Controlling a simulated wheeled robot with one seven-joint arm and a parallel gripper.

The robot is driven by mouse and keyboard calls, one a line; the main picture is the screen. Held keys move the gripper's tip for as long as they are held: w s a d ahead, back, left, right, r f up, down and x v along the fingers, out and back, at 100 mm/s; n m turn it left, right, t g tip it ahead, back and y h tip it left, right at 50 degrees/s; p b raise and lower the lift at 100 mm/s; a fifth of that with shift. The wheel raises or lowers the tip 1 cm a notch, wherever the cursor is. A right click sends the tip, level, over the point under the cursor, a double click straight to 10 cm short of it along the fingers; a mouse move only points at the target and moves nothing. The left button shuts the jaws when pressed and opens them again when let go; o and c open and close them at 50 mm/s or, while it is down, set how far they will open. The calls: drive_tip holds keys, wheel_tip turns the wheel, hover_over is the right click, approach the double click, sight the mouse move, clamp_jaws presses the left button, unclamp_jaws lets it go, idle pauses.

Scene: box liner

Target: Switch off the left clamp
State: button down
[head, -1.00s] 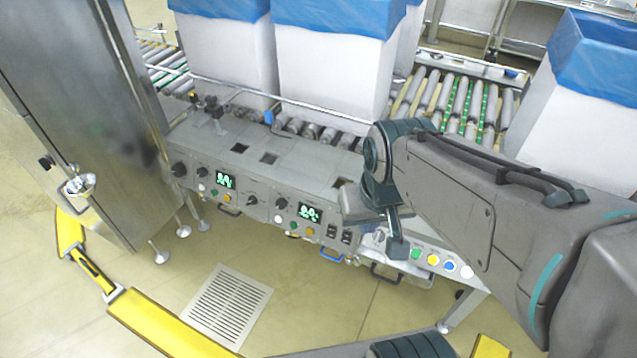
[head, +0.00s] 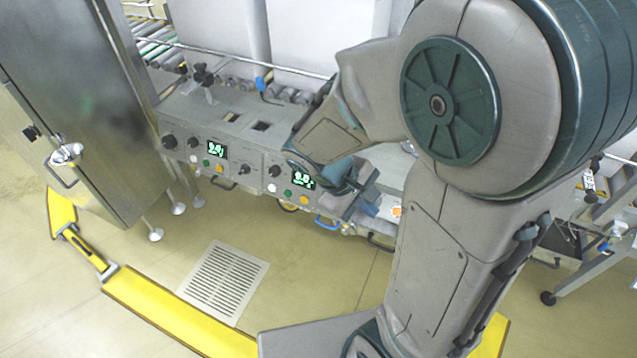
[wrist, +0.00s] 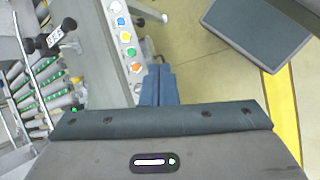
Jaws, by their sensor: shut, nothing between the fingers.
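The control panel (head: 235,160) runs along the front of the machine. It carries dark knobs, including a far-left knob (head: 169,142), one beside it (head: 193,142), and another by the right display (head: 274,171). I cannot read labels, so I cannot tell which control is the left clamp's. My gripper (head: 366,206) is at the panel's right part, hiding controls there. In the wrist view my shut, empty fingers (wrist: 158,86) point at the panel's edge beside a row of coloured buttons, including a green button (wrist: 132,51) and an orange button (wrist: 136,68).
A steel cabinet (head: 75,100) stands left of the panel. Behind are lined boxes and a roller conveyor (head: 172,70). A yellow floor barrier (head: 170,318) curves in front. A floor grate (head: 224,282) lies on open floor before the panel.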

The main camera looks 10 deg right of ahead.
drive_tip(key=w+a+f+n+t+h+b, duration=0.1)
drive_tip(key=w+a+f+n+t+b, duration=0.2)
drive_tip(key=f+n, duration=0.4)
drive_tip(key=w+a+f+n+t+b, duration=0.3)
drive_tip(key=f+n, duration=0.4)
drive_tip(key=f, duration=0.3)
drive_tip(key=w+a+f+n+t+h+b, duration=0.1)
drive_tip(key=w+a+f+n+t+b, duration=0.2)
drive_tip(key=w+a+f+n+t, duration=0.2)
wheel_tip(320, 180, down, 4)
drive_tip(key=w+n+t, duration=0.1)
drive_tip(key=n+t, duration=0.1)
drive_tip(key=n, duration=0.1)
drive_tip(key=shift+w+a+f+h, duration=0.2)
drive_tip(key=shift+w+h, duration=0.1)
drive_tip(key=shift+w, duration=0.1)
drive_tip(key=shift+d, duration=0.1)
drive_tip(key=b+x, duration=0.2)
drive_tip(key=x, duration=1.2)
drive_tip(key=shift+r, duration=0.1)
